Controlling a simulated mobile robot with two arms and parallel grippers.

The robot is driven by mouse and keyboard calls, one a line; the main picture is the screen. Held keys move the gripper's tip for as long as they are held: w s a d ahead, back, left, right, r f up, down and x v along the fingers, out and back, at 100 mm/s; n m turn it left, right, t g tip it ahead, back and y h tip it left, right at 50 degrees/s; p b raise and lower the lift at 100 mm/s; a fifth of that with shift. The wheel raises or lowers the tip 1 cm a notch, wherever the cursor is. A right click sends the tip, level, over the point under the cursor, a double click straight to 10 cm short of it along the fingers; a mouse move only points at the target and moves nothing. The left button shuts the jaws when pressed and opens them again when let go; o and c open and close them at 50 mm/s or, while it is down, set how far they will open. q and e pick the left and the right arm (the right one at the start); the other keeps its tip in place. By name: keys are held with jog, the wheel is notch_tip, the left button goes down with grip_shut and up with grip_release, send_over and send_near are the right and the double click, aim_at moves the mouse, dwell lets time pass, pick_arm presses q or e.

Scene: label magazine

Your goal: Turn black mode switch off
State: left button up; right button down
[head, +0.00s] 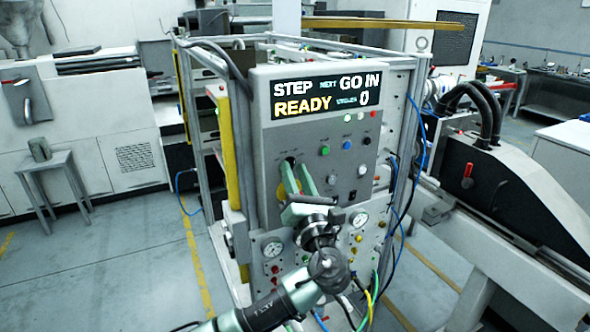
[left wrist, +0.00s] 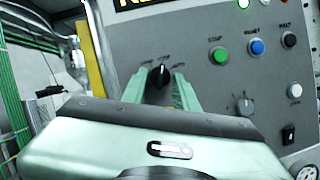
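The black mode switch (left wrist: 158,75) is a rotary knob on the grey control panel (head: 262,150). In the left wrist view its white mark points roughly up, toward the middle of three small labels. My left gripper (head: 294,171) is in front of the panel, with its two pale green fingers spread. In the left wrist view the fingertips (left wrist: 159,84) stand on either side of the knob, with gaps showing. I cannot tell how far the tips are from the panel face. In the head view the knob is mostly hidden by the fingers. My right gripper is not in view.
Right of the knob are a green button (left wrist: 219,55), a blue button (left wrist: 256,46), a grey knob (left wrist: 243,104) and a black rocker switch (left wrist: 288,135). Above, a display (head: 325,94) reads STEP and READY. Pressure gauges (head: 273,249) and hoses are below. A yellow post (head: 229,150) stands left.

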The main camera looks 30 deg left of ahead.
pick_arm(q)
jog(key=shift+w+a, duration=0.1)
grip_shut()
jog(key=shift+f+n+g+b, duration=0.2)
jog(key=shift+n+g+b, duration=0.1)
jog(key=shift+n+b, duration=0.45)
jog(key=n+g+y+b, duration=0.1)
jog(key=n+b, duration=0.2)
jog(key=n, duration=0.1)
jog(key=n+g+y+b, duration=0.1)
jog(key=n+g+b, duration=0.1)
jog(key=n+b, duration=0.1)
jog(key=n+g+y+b, duration=0.2)
jog(key=n+b, duration=0.1)
jog(key=n, duration=0.2)
jog(key=shift+w+d+n+b, duration=0.25)
jog(key=shift+w+d+b, duration=0.05)
jog(key=shift+w+d, duration=0.05)
jog(key=n+g+b, duration=0.1)
jog(key=n, duration=0.2)
jog(key=n+g+b, duration=0.2)
jog(key=shift+w+d+r+n, duration=0.1)
jog(key=shift+w+r+n, duration=0.1)
jog(key=shift+n, duration=0.2)
jog(key=shift+r+n+g+b, duration=0.15)
jog(key=shift+n+g+b, duration=0.25)
jog(key=shift+n, duration=0.75)
jog(key=shift+r+n+g+b, duration=0.1)
jog(key=shift+n+g+b, duration=0.3)
jog(key=shift+n, duration=0.75)
